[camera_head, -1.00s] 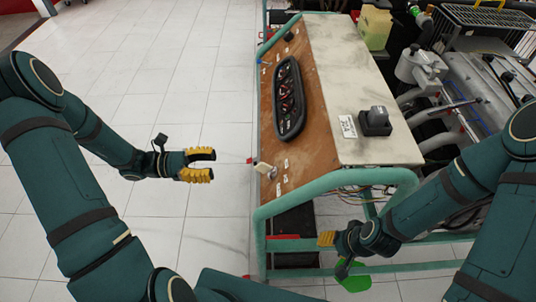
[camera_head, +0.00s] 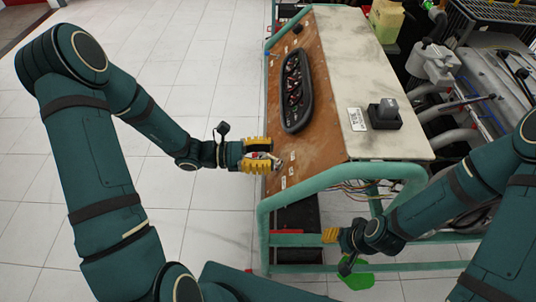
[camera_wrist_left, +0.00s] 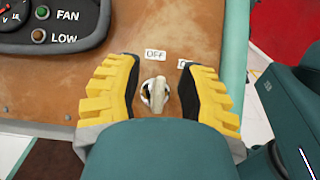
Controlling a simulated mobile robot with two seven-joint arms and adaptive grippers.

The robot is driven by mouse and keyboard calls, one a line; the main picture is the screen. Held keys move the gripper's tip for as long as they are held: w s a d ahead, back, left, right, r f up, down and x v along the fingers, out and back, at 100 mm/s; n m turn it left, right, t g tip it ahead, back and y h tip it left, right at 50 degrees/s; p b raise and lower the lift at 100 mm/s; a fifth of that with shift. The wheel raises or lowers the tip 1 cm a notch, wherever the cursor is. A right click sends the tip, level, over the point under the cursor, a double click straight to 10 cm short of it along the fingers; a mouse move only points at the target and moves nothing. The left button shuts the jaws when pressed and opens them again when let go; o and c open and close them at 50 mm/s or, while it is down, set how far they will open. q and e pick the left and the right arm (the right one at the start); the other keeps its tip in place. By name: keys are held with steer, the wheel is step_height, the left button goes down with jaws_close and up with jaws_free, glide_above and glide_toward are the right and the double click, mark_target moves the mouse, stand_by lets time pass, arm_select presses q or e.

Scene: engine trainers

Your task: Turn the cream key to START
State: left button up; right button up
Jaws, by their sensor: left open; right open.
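The cream key (camera_wrist_left: 155,94) sits in a round metal switch on the brown panel (camera_wrist_left: 150,25), below a white OFF label (camera_wrist_left: 156,55). A second white label (camera_wrist_left: 184,64) is partly hidden by a finger. My left gripper (camera_wrist_left: 155,92) is open, with one yellow finger on each side of the key and visible gaps to it. In the head view my left gripper (camera_head: 266,155) is at the panel's near left edge, with the key (camera_head: 262,156) partly hidden between its fingers. My right gripper (camera_head: 330,235) is low beside the green frame, away from the key.
A black gauge cluster (camera_head: 292,92) is mounted farther up the panel. A green tube frame (camera_head: 340,177) borders the trainer's near side. A dark box (camera_head: 385,114) stands on the pale top. Open tiled floor (camera_head: 190,70) lies left.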

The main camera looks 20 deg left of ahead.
arm_select(q)
steer(key=shift+d, duration=0.1)
jaws_close()
